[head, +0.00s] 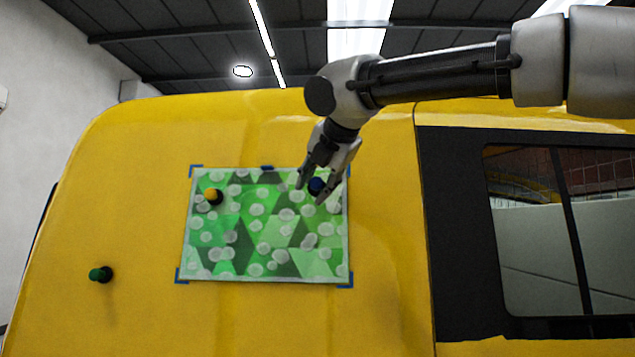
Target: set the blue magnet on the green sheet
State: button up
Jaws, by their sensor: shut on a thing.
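The green sheet (237,262) is patterned with green triangles and pale round spots. It lies flat against the upright yellow van panel, left of the window. The blue magnet (317,186) is a small dark-blue knob in front of the sheet's upper right corner area. My gripper (312,192) reaches down from the upper right and is shut on the blue magnet, with a finger on each side. I cannot tell whether the magnet touches the sheet.
A yellow magnet (212,196) sits on the sheet's upper left. A green magnet (101,274) is on the bare yellow panel (130,200) at left. Blue marks (345,281) frame the sheet's corners, and a blue piece (266,168) is at its top edge. The dark-framed window (540,240) is at right.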

jog(key=w+f, duration=0.1)
jog(key=w, duration=0.5)
jog(key=shift+d, duration=0.15)
jog(key=shift+w+f, duration=0.25)
jog(key=shift+w, duration=0.65)
dwell(1.6)
jog(key=o, duration=1.2)
